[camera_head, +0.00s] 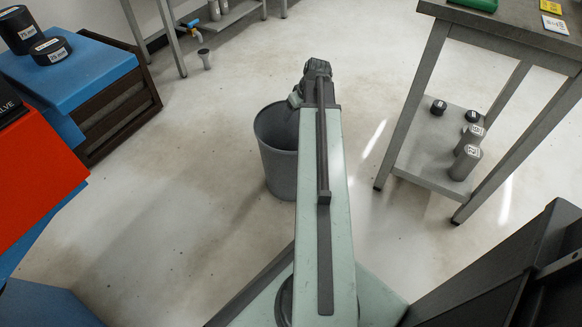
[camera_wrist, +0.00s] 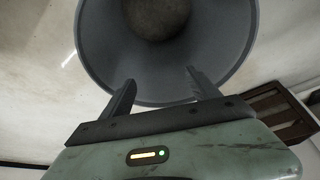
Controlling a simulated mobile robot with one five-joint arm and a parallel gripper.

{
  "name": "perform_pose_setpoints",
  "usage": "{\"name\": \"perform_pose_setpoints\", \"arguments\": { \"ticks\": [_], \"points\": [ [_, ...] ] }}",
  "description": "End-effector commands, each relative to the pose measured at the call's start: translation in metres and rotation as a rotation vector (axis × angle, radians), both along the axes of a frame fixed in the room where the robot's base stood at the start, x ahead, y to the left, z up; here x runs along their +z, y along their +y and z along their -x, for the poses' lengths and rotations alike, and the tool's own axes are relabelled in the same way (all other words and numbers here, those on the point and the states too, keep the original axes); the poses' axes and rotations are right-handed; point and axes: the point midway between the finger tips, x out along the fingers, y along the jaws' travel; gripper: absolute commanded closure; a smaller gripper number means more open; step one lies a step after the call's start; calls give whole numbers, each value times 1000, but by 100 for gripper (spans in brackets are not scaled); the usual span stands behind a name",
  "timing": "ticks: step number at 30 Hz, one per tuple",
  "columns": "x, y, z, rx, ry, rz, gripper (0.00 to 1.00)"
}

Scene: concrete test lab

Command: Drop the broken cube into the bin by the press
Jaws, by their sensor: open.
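The grey bin (camera_head: 278,165) stands on the floor left of my arm, partly hidden behind it. In the wrist view the bin (camera_wrist: 225,50) opens in front of my gripper (camera_wrist: 162,88), whose two fingers are apart with nothing between them. The fingers overlap the bin's near rim in that view. A round, rough grey-brown patch (camera_wrist: 157,12) shows inside the bin; I cannot tell whether it is the floor of the bin or something lying there. I cannot make out a broken cube in either view.
A metal table (camera_head: 430,75) at the right has a lower shelf (camera_head: 425,150) with several cylinders. A dark crate (camera_head: 120,110) under a blue cover stands at the left. A dark structure (camera_head: 510,275) fills the lower right. Floor left of the bin is clear.

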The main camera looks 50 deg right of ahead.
Motion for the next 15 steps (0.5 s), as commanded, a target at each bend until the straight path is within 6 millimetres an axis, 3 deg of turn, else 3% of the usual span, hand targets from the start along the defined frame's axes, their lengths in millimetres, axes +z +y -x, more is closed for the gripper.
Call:
{"name": "perform_pose_setpoints", "arguments": {
  "ticks": [1,6,15],
  "points": [
    [19,1,5,-1,0,0,29],
    [46,4,16,0,0,0,29],
    [47,4,19,1,0,-1,29]
  ]
}}
